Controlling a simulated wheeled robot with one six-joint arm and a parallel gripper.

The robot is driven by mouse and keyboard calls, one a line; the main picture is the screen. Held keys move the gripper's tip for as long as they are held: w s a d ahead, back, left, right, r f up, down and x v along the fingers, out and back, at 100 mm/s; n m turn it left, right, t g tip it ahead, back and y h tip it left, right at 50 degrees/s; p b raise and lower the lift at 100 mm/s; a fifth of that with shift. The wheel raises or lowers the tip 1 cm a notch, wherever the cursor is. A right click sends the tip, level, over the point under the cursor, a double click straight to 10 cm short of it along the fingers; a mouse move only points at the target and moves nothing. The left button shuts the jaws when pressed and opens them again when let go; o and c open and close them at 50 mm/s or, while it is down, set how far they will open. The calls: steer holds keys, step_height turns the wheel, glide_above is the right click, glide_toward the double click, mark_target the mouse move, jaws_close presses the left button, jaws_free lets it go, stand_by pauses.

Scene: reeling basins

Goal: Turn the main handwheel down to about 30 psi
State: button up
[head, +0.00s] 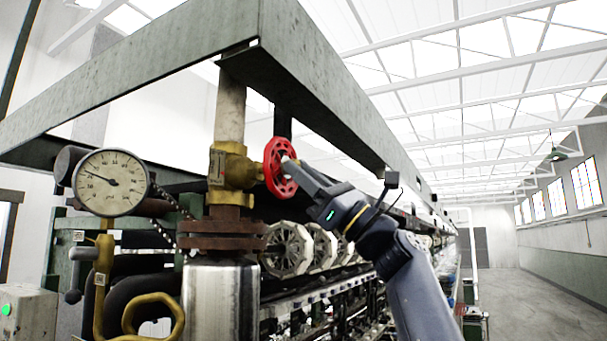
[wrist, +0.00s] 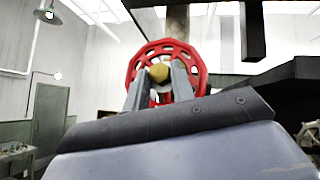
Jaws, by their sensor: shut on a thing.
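The red spoked handwheel (head: 271,160) is on the right side of a brass valve (head: 234,172) on a vertical pipe. It also shows face-on in the wrist view (wrist: 168,46), with a yellow hub at its centre. My gripper (head: 291,168) is at the wheel's face. In the wrist view its two fingers (wrist: 160,82) lie either side of the hub area and are shut on the handwheel; the exact contact is partly hidden. A round white pressure gauge (head: 110,182) is left of the valve. Its dark needle points to the upper left; the small numbers are hard to read.
A green-grey overhead frame (head: 330,95) runs above the valve and wheel. White spoked reels (head: 287,249) stand below and behind the wheel. A yellow-brass handle (head: 153,318) and a grey box with a green button (head: 28,316) are lower left. The floor aisle (head: 530,275) at right is clear.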

steer(key=o, duration=1)
steer(key=b+v, duration=0.5)
steer(key=v, duration=0.5)
steer(key=shift+s+d+f+b, duration=0.1)
steer(key=shift+d+f+b, duration=0.15)
steer(key=shift+d+b, duration=0.05)
